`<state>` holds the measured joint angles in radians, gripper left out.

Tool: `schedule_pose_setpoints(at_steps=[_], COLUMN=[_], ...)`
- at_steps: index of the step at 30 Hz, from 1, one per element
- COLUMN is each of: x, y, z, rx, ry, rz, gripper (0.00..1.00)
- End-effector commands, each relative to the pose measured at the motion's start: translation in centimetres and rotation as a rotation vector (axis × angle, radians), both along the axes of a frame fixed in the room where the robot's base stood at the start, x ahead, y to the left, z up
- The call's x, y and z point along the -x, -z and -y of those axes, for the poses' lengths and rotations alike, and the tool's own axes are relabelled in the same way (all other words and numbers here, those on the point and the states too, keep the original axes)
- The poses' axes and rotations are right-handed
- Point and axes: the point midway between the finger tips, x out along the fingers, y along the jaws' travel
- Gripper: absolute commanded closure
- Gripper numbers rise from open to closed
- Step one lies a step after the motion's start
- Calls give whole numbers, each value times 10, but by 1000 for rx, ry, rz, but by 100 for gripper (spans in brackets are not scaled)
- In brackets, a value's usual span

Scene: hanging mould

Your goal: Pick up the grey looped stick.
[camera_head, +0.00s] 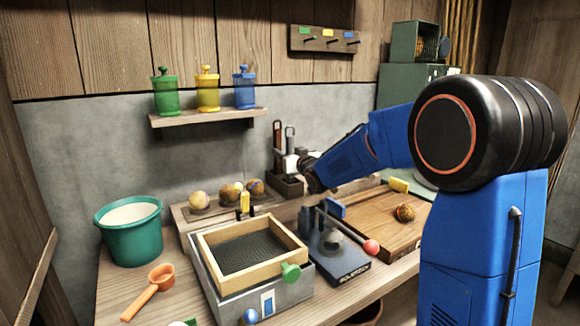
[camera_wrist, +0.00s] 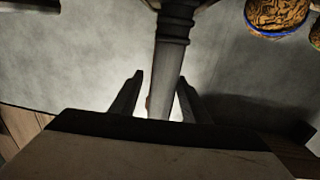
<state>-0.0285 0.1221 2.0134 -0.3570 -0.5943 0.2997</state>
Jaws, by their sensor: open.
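The grey looped stick (camera_head: 291,139) stands upright in a dark block (camera_head: 287,187) at the back of the bench, its loop at the top. In the wrist view the grey shaft (camera_wrist: 170,55) runs down between the two fingers of my gripper (camera_wrist: 159,82). The fingers are open, one on each side of the shaft, with a light gap showing on both sides. In the head view my gripper (camera_head: 293,163) is at the stick's middle height and hides part of it. The lower end of the shaft is hidden behind my gripper in the wrist view.
A second, reddish-brown looped stick (camera_head: 277,140) stands just left of it. Patterned balls (camera_head: 200,200) sit on a wooden board to the left. A framed mesh box (camera_head: 211,236), a lever press (camera_head: 335,266) and a wooden tray (camera_head: 377,218) are in front. The wall is close behind.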

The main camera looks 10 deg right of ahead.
Motion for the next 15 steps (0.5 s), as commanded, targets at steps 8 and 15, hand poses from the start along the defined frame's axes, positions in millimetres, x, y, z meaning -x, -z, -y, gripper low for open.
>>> schedule_pose_setpoints(at_steps=[8,15], x=[1,1], y=[0,-1], z=[0,0], rx=[0,0], ry=[0,0], rz=[0,1], gripper=[94,100])
